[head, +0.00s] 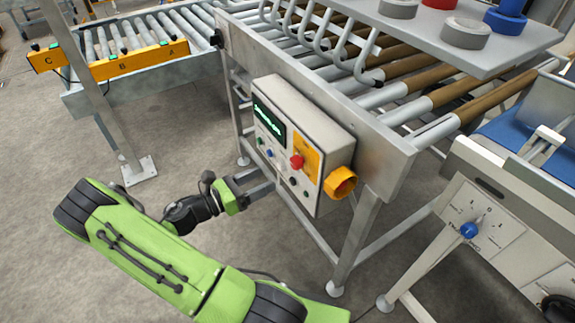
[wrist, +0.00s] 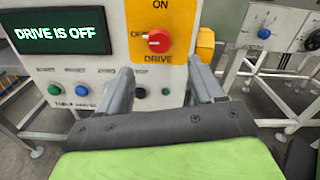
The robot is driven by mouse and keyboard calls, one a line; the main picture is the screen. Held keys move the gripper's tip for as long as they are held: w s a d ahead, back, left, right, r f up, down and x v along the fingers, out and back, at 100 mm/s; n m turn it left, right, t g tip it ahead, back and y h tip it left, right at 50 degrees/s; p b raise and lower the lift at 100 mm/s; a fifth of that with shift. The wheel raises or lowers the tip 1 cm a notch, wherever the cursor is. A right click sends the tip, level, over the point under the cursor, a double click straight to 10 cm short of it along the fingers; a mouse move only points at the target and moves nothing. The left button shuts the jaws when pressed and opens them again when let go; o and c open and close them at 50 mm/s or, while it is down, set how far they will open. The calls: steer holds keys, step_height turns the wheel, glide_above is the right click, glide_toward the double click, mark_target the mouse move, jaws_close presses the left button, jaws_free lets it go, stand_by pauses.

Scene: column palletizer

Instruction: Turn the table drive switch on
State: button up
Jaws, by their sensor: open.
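The drive switch is a red knob (head: 297,161) on an orange plate of the grey control box (head: 310,112). In the wrist view the red knob (wrist: 159,41) has ON above it, OFF to its left and DRIVE below; a pale mark on it faces OFF. The display (wrist: 60,31) reads DRIVE IS OFF. My gripper (head: 270,180) is in front of the box's lower front face. In the wrist view my gripper (wrist: 161,72) is open and empty, its fingertips below the knob on either side, not around it.
Small buttons (wrist: 54,89) line the box below the display. A roller conveyor frame (head: 372,152) stands behind. Another panel with a blue knob (head: 469,230) is at right. Open floor (head: 190,135) lies to the left.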

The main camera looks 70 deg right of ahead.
mark_target(292, 164)
steer(key=b+x, duration=0.2)
steer(key=x, duration=0.9)
steer(key=shift+s, duration=0.1)
steer(key=c, duration=1)
steer(key=shift+m, duration=0.4)
steer(key=m, duration=0.3)
steer(key=shift+f+m+p, duration=0.1)
steer(key=shift+m+p, duration=0.2)
steer(key=shift+p, duration=0.05)
steer(key=m, duration=0.4)
steer(key=shift+d+m, duration=0.1)
steer(key=shift+m, duration=0.2)
steer(key=m, duration=0.2)
steer(key=m+b, duration=0.1)
steer(key=m, duration=0.2)
steer(key=shift+w+f+b, duration=0.1)
steer(key=shift+w+b, duration=0.1)
steer(key=shift+b, duration=0.1)
steer(key=shift+c, duration=0.2)
steer(key=shift+m+b, duration=0.75)
steer(key=shift+m, duration=1.25)
